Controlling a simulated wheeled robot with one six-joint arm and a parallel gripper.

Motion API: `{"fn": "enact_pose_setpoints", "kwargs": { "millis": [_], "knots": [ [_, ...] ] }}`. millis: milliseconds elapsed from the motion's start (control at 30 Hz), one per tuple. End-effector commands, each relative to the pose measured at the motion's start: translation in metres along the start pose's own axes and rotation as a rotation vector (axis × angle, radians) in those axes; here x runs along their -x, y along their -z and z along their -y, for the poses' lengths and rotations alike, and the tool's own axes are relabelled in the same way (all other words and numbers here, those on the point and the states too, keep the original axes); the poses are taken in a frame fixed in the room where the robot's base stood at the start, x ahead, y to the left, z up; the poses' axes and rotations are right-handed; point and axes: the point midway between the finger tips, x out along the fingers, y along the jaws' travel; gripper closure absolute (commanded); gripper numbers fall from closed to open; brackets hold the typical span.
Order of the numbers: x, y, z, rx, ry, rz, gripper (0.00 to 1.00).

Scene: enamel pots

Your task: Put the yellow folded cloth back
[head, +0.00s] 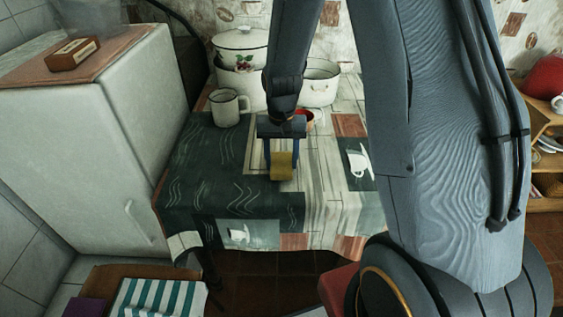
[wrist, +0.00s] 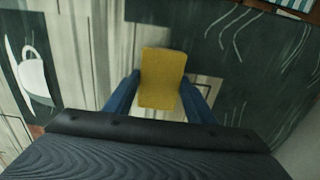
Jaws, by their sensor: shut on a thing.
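The yellow folded cloth (head: 282,166) is held between the blue fingers of my gripper (head: 281,160), over the middle of the patterned tablecloth. In the wrist view the yellow cloth (wrist: 162,78) sits between the two finger ends (wrist: 160,92), with its far part sticking out past them. My gripper is shut on it. I cannot tell from these views whether the cloth touches the table or hangs just above it.
On the table (head: 215,180) behind my gripper stand a white mug (head: 226,107), stacked enamel pots (head: 240,70), another white pot (head: 320,82) and a partly hidden red item (head: 307,117). A white fridge (head: 95,140) is left. A box with a striped cloth (head: 158,297) lies front left. The table's front is clear.

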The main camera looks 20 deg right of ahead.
Motion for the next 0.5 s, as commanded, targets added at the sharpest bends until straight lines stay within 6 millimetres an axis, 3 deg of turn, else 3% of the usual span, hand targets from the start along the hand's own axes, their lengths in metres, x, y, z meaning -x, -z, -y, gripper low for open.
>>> {"fn": "enact_pose_setpoints", "kwargs": {
  "millis": [100, 467, 500],
  "knots": [
    [-0.0114, -0.0003, -0.0001, 0.000, 0.000, 0.000, 0.83],
    [-0.0154, 0.0000, 0.0000, 0.000, 0.000, 0.000, 0.83],
    [-0.0147, 0.0000, 0.0000, 0.000, 0.000, 0.000, 0.43]
  ]
}}
